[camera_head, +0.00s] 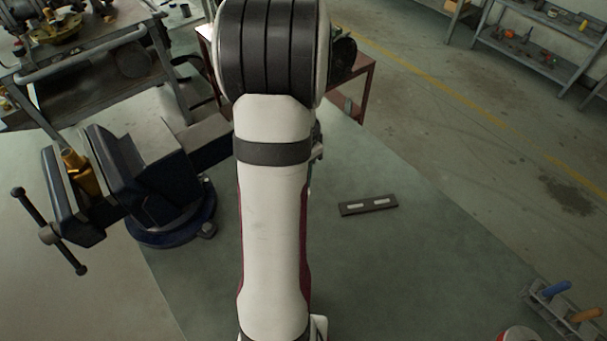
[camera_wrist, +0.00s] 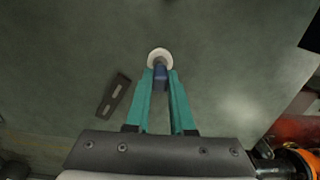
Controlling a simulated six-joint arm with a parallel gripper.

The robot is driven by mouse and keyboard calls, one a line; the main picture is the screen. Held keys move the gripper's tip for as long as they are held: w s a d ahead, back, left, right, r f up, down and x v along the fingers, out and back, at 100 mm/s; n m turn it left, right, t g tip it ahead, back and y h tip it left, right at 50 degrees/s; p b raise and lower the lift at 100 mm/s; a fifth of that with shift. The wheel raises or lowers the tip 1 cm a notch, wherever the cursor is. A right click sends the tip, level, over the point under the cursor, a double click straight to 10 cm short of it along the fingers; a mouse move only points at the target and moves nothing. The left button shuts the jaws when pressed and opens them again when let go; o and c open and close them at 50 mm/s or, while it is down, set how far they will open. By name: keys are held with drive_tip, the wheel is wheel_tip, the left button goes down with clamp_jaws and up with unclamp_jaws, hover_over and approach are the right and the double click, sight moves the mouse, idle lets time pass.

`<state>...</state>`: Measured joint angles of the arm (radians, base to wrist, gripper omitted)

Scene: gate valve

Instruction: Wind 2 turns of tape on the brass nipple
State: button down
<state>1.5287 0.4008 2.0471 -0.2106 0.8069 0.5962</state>
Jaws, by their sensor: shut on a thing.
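The brass nipple (camera_head: 72,160) shows as a gold-coloured piece, held upright between the jaws of the dark blue bench vise (camera_head: 150,165) at the left of the head view. My gripper (camera_wrist: 160,74), with teal fingers, is shut on a small blue part joined to a white round piece. This looks like the tape roll (camera_wrist: 159,54), held over the green bench top in the wrist view. In the head view my own arm fills the middle and hides my gripper and the roll. The nipple is not recognisable in the wrist view.
A dark slotted plate (camera_head: 368,205) lies flat on the green bench top (camera_head: 410,265). A rack with a blue-handled tool (camera_head: 555,289) and an orange-handled tool (camera_head: 585,314) stands at lower right. The vise's handle bar (camera_head: 48,232) sticks out at left. Bench room right of the plate is clear.

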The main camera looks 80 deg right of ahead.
drive_tip(key=w+a+r+n, duration=0.3)
drive_tip(key=w+a+n, duration=0.15)
drive_tip(key=w, duration=0.25)
drive_tip(key=w+a+r+n, duration=0.3)
drive_tip(key=w+n, duration=0.3)
drive_tip(key=w, duration=0.2)
drive_tip(key=w+a+r+n, duration=0.3)
drive_tip(key=w+n, duration=0.3)
drive_tip(key=w, duration=0.1)
drive_tip(key=w+a+r+n, duration=0.3)
drive_tip(key=w+a, duration=0.1)
drive_tip(key=a, duration=0.4)
drive_tip(key=w+a+r+n, duration=0.3)
drive_tip(key=w+a, duration=0.1)
drive_tip(key=a, duration=0.3)
drive_tip(key=w+a+r+n, duration=0.3)
drive_tip(key=a+r, duration=0.1)
drive_tip(key=a, duration=0.4)
drive_tip(key=w+d+r+m, duration=0.2)
drive_tip(key=d+r+m, duration=0.2)
drive_tip(key=d+m, duration=0.75)
drive_tip(key=w+d+r+m, duration=0.25)
drive_tip(key=d+m, duration=0.55)
drive_tip(key=m, duration=0.6)
drive_tip(key=shift+s+f, duration=0.2)
drive_tip(key=shift+f, duration=1.6)
drive_tip(key=shift+w+d, duration=0.3)
drive_tip(key=shift+w, duration=0.05)
